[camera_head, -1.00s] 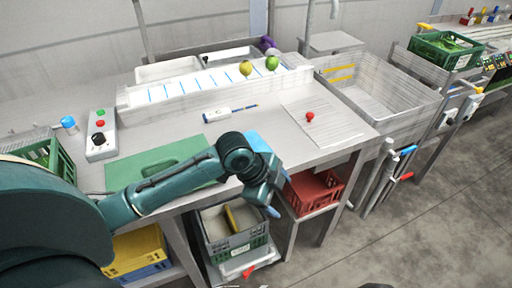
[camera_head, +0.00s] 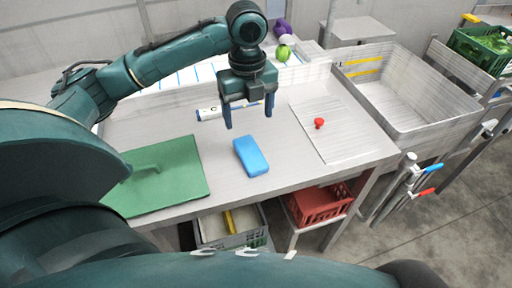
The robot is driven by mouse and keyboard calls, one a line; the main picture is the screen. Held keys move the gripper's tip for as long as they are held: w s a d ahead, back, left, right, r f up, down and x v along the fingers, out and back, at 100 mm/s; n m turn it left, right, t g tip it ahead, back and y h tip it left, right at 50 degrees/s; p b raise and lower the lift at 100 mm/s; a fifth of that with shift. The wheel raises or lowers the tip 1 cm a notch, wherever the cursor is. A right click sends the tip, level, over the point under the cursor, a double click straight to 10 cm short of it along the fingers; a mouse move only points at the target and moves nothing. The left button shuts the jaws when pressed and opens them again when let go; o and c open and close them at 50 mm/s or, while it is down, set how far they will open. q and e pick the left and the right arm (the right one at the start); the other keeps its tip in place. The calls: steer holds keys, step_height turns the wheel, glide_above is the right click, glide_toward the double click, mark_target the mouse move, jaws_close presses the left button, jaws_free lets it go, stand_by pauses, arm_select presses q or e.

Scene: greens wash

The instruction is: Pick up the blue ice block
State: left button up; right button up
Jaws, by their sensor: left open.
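The blue ice block (camera_head: 251,157) lies flat on the metal table (camera_head: 287,168), near its front edge, right of the green board. It is fully visible. My left gripper (camera_head: 249,122) hangs above and behind the block in the picture, with its two dark blue fingers pointing down and spread apart. It is open, nothing is between the fingers, and it looks apart from the block. My right gripper does not show.
A green board with a handle (camera_head: 168,178) lies to the left. A white marker-like tool (camera_head: 209,113) lies behind the gripper. A white ribbed board (camera_head: 333,134) carries a small red object (camera_head: 319,123). A red crate (camera_head: 318,203) sits below the table.

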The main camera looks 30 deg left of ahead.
arm_select(q)
glide_above(249, 150)
step_height(249, 150, down, 5)
steer(key=shift+a+r, duration=0.1)
steer(key=shift+f, duration=3.2)
steer(key=c, duration=1.1)
